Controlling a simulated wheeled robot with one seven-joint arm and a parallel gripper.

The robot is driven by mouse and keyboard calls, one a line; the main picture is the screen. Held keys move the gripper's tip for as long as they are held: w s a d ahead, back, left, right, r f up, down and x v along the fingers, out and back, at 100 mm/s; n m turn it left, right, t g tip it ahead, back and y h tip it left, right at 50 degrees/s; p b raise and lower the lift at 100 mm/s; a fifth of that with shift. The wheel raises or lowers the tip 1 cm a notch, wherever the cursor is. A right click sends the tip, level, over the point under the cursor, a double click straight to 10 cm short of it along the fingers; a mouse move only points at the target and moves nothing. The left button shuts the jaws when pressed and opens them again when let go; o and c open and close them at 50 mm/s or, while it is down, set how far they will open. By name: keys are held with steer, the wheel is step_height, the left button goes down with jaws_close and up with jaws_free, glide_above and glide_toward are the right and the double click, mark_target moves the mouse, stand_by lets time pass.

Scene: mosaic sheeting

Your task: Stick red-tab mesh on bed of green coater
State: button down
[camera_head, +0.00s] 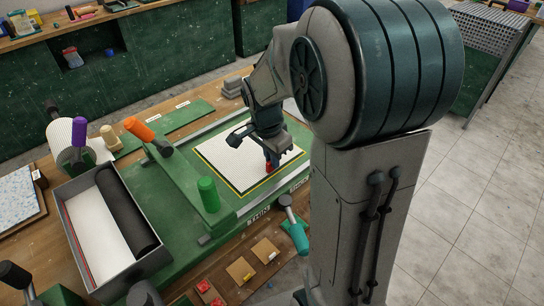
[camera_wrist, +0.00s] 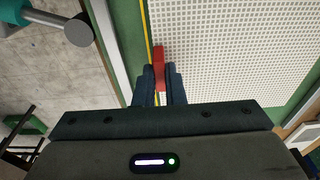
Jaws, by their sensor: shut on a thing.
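A white mesh sheet (camera_head: 238,158) lies over the bed of the green coater (camera_head: 190,233), inside a yellow outline. The mesh also shows in the wrist view (camera_wrist: 230,50), where it looks flat and the yellow line runs along its left edge. My gripper (camera_head: 271,165) is over the mesh's right-hand edge, shut on the red tab (camera_head: 268,168). In the wrist view my two fingertips (camera_wrist: 159,82) close around the red tab (camera_wrist: 159,55), which stands at the mesh's edge. I cannot tell whether the whole sheet touches the bed. My arm hides part of the coater's right side.
The coater's green crossbar with an orange handle (camera_head: 139,128) and a green knob (camera_head: 208,194) stands left of the mesh. A grey tray with a black roller (camera_head: 126,213) is at left. A teal-handled tool (camera_head: 294,232) and wooden tiles (camera_head: 240,270) lie in front.

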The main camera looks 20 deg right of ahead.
steer(key=c, duration=1.4)
jaws_free()
steer(key=shift+c, duration=0.2)
step_height(320, 180, up, 14)
steer(key=a, duration=0.1)
steer(key=shift+s+a+f, duration=0.15)
steer(key=shift+s+a, duration=0.1)
steer(key=shift+s, duration=0.1)
steer(key=s+a+f+n+t, duration=0.1)
steer(key=s+f+n, duration=0.2)
steer(key=s+n, duration=0.3)
steer(key=s+a+f+n+t+y, duration=0.1)
steer(key=s+f+n, duration=0.3)
steer(key=s+n, duration=0.3)
steer(key=shift+s+a+n, duration=0.15)
steer(key=shift+s+n, duration=0.15)
steer(key=shift+s, duration=0.45)
